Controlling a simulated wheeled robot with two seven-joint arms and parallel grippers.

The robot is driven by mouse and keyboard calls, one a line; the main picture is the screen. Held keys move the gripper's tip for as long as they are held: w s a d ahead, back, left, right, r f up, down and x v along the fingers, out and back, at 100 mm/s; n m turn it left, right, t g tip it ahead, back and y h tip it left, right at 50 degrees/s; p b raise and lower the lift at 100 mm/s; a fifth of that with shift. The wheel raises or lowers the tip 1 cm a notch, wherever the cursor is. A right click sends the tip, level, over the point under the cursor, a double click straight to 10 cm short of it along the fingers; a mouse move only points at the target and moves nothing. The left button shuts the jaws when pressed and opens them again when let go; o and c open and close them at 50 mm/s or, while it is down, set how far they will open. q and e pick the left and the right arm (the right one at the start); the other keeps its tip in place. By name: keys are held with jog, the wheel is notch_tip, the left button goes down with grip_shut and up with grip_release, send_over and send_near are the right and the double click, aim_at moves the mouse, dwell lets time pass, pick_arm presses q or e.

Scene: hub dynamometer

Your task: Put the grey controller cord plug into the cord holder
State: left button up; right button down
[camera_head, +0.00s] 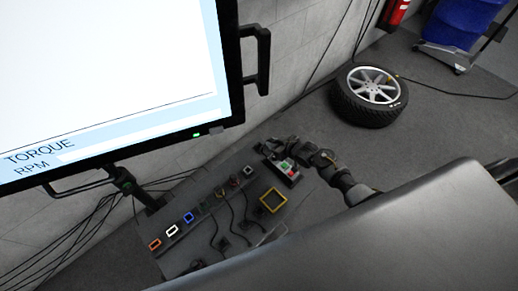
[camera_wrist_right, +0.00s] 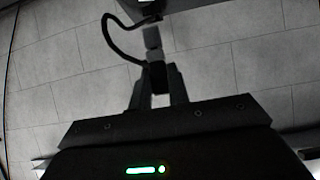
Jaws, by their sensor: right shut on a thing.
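My right gripper (camera_wrist_right: 157,85) is shut on the grey plug (camera_wrist_right: 152,40), which stands out beyond the fingertips in the right wrist view. A black cord loops beside the plug. In the head view my right gripper (camera_head: 265,149) is at the far end of the bench, beside the controller (camera_head: 286,168) with its red and green buttons. The plug is too small to make out there. A row of holders runs along the bench, with an orange (camera_head: 155,244), a white (camera_head: 172,230), a blue (camera_head: 188,217) and a greyish one (camera_head: 248,171). I cannot tell for certain which is the cord holder.
A yellow square frame (camera_head: 273,200) and several dark cords lie on the bench (camera_head: 180,262). A large monitor (camera_head: 110,75) hangs over the bench at left. A tyre (camera_head: 370,95) lies on the floor behind. A tiled wall stands behind the bench.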

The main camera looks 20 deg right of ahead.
pick_arm(q)
jog(key=shift+f+b, duration=1.85)
jog(key=shift+f, duration=0.05)
pick_arm(e)
jog(key=w+a, duration=0.2)
jog(key=w, duration=0.5)
jog(key=shift+a, duration=0.4)
jog(key=shift+f, duration=0.1)
pick_arm(q)
jog(key=shift+f+b, duration=1.6)
pick_arm(e)
jog(key=shift+f, duration=1.85)
pick_arm(q)
jog(key=shift+f, duration=0.15)
pick_arm(e)
jog(key=shift+f, duration=0.15)
